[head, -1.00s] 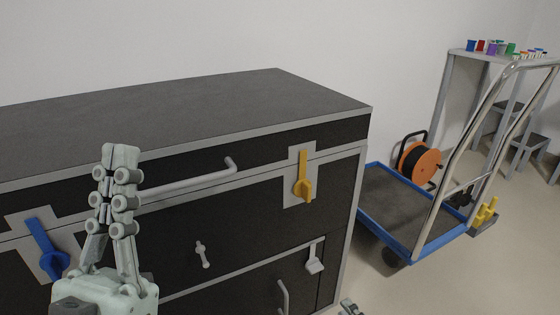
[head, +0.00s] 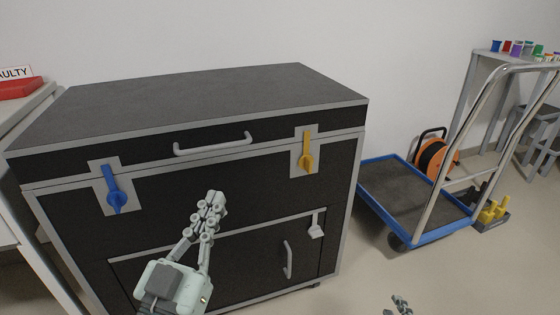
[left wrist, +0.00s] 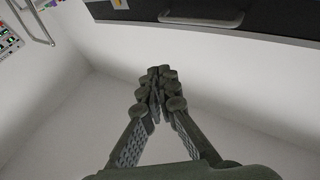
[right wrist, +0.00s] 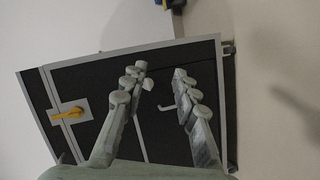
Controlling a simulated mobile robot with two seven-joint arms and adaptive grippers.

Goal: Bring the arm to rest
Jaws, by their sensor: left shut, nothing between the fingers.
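My left gripper (head: 213,203) is in front of the black case's front face in the head view, below the lid handle. Its fingers are closed together with nothing between them, and the left wrist view (left wrist: 160,78) shows this too. Only the fingertips of my right gripper (head: 402,305) show at the bottom edge of the head view. In the right wrist view its fingers (right wrist: 160,75) are apart and empty, with the case's front beyond them.
The black case (head: 200,95) has grey edges, a lid handle (head: 213,145), a blue latch (head: 114,190) and a yellow latch (head: 307,152). A blue-edged trolley (head: 410,200) stands to the right. A table with a red "FAULTY" box (head: 20,88) is at the left. Floor is clear between case and trolley.

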